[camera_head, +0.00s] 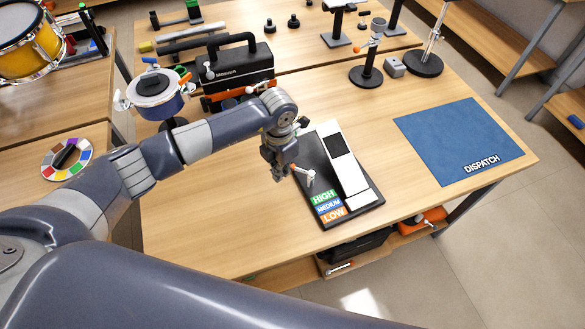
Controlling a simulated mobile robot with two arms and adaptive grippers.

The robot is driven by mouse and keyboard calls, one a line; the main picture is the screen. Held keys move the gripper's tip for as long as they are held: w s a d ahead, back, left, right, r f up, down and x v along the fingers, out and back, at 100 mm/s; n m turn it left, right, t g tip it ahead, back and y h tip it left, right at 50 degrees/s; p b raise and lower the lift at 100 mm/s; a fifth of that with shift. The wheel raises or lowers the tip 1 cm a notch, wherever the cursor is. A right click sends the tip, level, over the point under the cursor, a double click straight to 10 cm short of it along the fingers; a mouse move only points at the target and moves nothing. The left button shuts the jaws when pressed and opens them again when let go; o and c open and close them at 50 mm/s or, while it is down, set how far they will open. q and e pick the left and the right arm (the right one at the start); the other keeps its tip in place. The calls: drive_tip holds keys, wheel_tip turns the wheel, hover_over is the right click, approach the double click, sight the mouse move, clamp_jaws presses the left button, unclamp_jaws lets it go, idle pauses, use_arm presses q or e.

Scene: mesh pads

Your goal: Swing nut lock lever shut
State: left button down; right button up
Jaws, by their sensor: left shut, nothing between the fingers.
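My left gripper (279,172) hangs fingers-down over the table, at the left edge of a black board (317,168). Its fingers are shut and hold nothing. A small lever with a white knob and an orange part (309,176) stands on the board, just right of the fingertips. I cannot tell whether the fingers touch it, or whether this is the nut lock lever. A white panel with a dark window (351,178) lies along the board's right side. Green, blue and orange labels read HIGH, MEDIUM, LOW (327,205). My right gripper is not in view.
A blue DISPATCH mat (450,135) lies to the right, with bare wood between. Behind my arm stand a black handled case (245,65) and a round lidded pot (155,92). Black stands (366,76) are at the back. A colour wheel (52,158) lies left.

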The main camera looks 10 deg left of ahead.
use_arm(q)
drive_tip(key=shift+w, duration=0.15)
drive_tip(key=shift+w+d+f+b, duration=0.2)
drive_tip(key=shift+w+b, duration=0.3)
drive_tip(key=shift+b, duration=0.2)
drive_tip(key=shift+w+d+r+b, duration=0.1)
drive_tip(key=shift+w+d+b, duration=0.05)
drive_tip(key=shift+w+b, duration=0.35)
drive_tip(key=shift+d+r, duration=0.1)
drive_tip(key=shift+w, duration=0.1)
